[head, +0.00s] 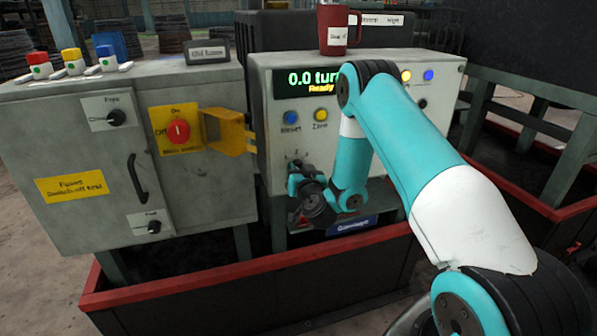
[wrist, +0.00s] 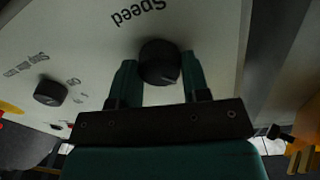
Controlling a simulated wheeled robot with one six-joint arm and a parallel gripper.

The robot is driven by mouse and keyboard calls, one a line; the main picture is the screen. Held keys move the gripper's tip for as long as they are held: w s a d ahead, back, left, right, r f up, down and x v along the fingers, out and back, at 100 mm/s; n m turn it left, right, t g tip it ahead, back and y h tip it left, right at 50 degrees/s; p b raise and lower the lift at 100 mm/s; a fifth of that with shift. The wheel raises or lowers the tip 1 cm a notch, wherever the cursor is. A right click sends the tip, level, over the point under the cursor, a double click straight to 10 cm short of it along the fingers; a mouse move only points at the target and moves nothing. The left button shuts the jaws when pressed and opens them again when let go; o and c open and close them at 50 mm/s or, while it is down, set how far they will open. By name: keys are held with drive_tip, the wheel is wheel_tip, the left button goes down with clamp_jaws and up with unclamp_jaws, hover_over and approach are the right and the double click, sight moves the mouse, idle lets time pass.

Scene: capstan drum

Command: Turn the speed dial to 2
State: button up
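The speed dial (wrist: 159,62) is a round black knob on a pale panel, with the word "Speed" upside down above it in the wrist view. My gripper (wrist: 160,78) has one dark green finger on each side of the dial, with no clear gap between fingers and knob. It appears shut on the dial. A pale mark shows on the knob, but the number it points to cannot be read. In the head view my gripper (head: 312,200) is at the lower front of the grey control box (head: 262,140); my arm hides the dial there.
A second black knob (wrist: 50,92) is beside the dial in the wrist view. The display (head: 308,84) reads 0.0 and "Ready". A yellow bracket (head: 232,132) juts out left of the gripper. A red mug (head: 334,30) stands on the control box.

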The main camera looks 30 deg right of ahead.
drive_tip(key=shift+d+m, duration=0.1)
drive_tip(key=shift+m, duration=0.2)
drive_tip(key=m+p, duration=0.1)
drive_tip(key=m, duration=0.3)
drive_tip(key=m+p, duration=0.1)
drive_tip(key=m, duration=0.2)
drive_tip(key=shift+m+g+y, duration=0.3)
drive_tip(key=shift+m, duration=0.1)
idle(0.3)
drive_tip(key=shift+s, duration=0.1)
drive_tip(key=o, duration=0.9)
